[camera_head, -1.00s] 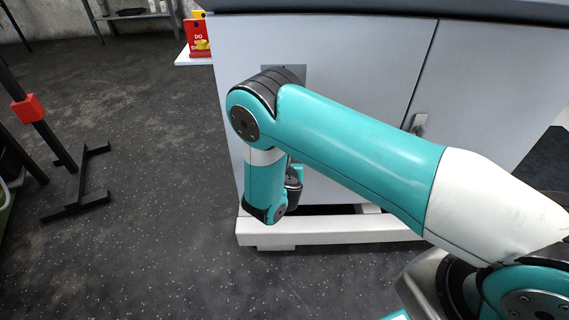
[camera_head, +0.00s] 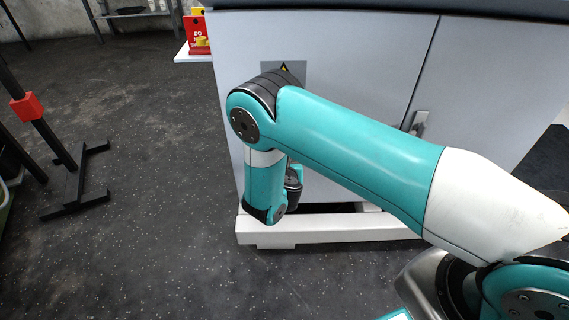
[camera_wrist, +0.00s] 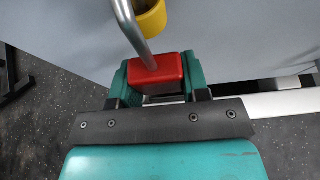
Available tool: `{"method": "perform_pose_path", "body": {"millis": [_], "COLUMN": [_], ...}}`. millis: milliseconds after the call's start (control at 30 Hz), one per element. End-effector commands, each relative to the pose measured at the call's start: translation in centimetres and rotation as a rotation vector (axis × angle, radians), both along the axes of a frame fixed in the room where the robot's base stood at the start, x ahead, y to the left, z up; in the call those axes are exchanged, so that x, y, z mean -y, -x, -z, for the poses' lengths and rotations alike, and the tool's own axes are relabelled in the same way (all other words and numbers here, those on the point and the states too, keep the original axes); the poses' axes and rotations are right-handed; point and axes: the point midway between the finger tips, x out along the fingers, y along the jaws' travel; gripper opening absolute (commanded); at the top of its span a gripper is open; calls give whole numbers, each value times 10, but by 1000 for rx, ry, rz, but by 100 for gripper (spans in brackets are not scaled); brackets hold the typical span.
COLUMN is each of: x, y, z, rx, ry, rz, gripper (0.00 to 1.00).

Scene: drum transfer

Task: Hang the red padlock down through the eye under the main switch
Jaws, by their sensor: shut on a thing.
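In the wrist view my gripper (camera_wrist: 156,84) is shut on the red padlock (camera_wrist: 157,68), with a teal finger on each side of its body. The padlock's silver shackle (camera_wrist: 131,28) rises from the body and runs out of the top edge. A yellow ring-shaped part (camera_wrist: 153,20), which looks like the eye, is at the top, just right of the shackle. I cannot tell whether the shackle is through it, touching it or only beside it. The main switch is not visible. In the head view my own arm hides the gripper and padlock.
The grey cabinet (camera_head: 350,45) with a door handle (camera_head: 418,122) stands ahead on a white plinth (camera_head: 330,230). A warning label (camera_head: 292,70) is on its front. A black stand (camera_head: 75,190) is at the left. The floor between is clear.

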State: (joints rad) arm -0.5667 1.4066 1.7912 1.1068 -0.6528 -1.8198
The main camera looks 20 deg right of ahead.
Motion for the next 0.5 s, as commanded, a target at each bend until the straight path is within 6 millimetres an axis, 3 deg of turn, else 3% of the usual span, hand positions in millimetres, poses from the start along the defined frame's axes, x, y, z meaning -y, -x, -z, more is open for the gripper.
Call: {"method": "perform_pose_path", "body": {"millis": [500], "x": [0], "y": [0], "z": [11], "rx": [1], "ry": [0], "rz": [0], "gripper": [19]}}
